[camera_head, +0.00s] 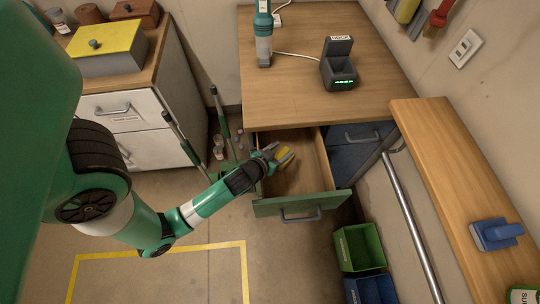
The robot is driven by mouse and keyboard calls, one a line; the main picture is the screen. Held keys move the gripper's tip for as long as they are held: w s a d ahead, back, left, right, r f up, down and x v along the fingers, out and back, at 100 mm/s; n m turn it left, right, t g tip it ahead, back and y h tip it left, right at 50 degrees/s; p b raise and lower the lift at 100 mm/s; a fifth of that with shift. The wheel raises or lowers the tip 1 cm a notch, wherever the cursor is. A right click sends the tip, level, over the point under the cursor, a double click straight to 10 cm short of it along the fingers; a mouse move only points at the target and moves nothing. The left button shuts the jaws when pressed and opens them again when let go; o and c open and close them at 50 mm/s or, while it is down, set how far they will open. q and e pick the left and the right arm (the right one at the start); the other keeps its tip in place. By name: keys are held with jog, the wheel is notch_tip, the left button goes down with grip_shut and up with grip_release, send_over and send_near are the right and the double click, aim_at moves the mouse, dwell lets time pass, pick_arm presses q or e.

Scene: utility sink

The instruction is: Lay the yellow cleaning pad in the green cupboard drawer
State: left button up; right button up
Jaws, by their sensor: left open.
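The green-fronted cupboard drawer (302,203) is pulled out from under the wooden worktop, and its bare wooden floor (313,179) shows. My left gripper (277,157) reaches in over the left side of the drawer, with its jaws open. The yellow cleaning pad (286,157) is at the fingertips, over or in the drawer's left part. The fingers partly hide the pad. I cannot tell whether it rests on the drawer floor. My right gripper is not in view.
A charging dock (339,72) and a green-and-grey device (263,40) stand on the worktop (290,100). Green (358,247) and blue (370,289) bins stand right of the drawer. A wooden shelf (450,170) and a metal rail (410,225) run along the right.

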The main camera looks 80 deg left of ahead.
pick_arm(q)
jog(key=v, duration=1)
jog(key=shift+s+d, duration=0.25)
jog(key=shift+s, duration=0.05)
jog(key=shift+r, duration=0.1)
